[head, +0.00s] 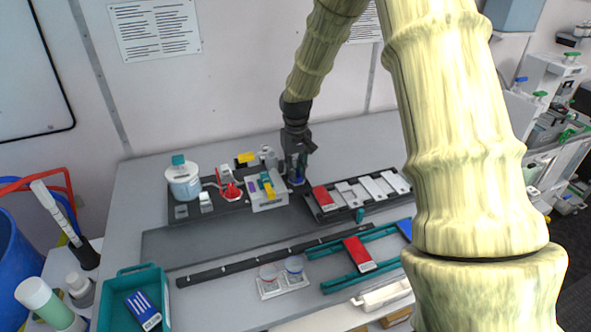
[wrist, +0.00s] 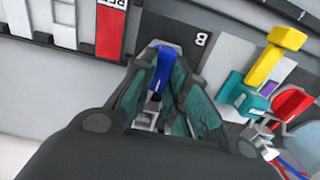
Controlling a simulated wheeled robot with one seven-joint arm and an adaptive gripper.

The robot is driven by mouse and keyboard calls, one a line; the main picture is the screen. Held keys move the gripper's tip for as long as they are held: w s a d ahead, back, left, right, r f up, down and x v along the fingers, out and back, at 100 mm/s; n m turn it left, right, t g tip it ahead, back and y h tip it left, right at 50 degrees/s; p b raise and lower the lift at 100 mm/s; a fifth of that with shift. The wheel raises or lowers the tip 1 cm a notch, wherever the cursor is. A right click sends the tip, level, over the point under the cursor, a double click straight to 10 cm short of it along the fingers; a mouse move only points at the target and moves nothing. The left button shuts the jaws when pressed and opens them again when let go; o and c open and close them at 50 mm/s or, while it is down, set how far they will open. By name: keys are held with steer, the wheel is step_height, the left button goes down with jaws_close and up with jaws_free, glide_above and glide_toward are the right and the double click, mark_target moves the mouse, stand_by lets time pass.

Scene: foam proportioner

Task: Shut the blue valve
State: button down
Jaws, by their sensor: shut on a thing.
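My gripper (head: 297,172) points down at the right end of the small foam proportioner on the bench. In the wrist view my gripper (wrist: 162,80) has its teal fingers on both sides of the blue valve's handle (wrist: 160,64), shut on it. The handle is a narrow blue lever. Its lower part and its grey mount are partly hidden by the fingers. In the head view the fingers and wrist hide most of the blue valve.
A yellow valve (wrist: 283,45), a teal part (wrist: 240,95) and a red knob (wrist: 292,103) stand close to the right in the wrist view. A rack of red and white cards (head: 360,190) lies right of my gripper. A grey mat (head: 215,240) is clear in front.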

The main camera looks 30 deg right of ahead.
steer(key=shift+w+r, duration=0.15)
stand_by(0.3)
steer(key=c, duration=1.5)
jaws_free()
steer(key=shift+o, duration=0.4)
step_height(320, 180, up, 12)
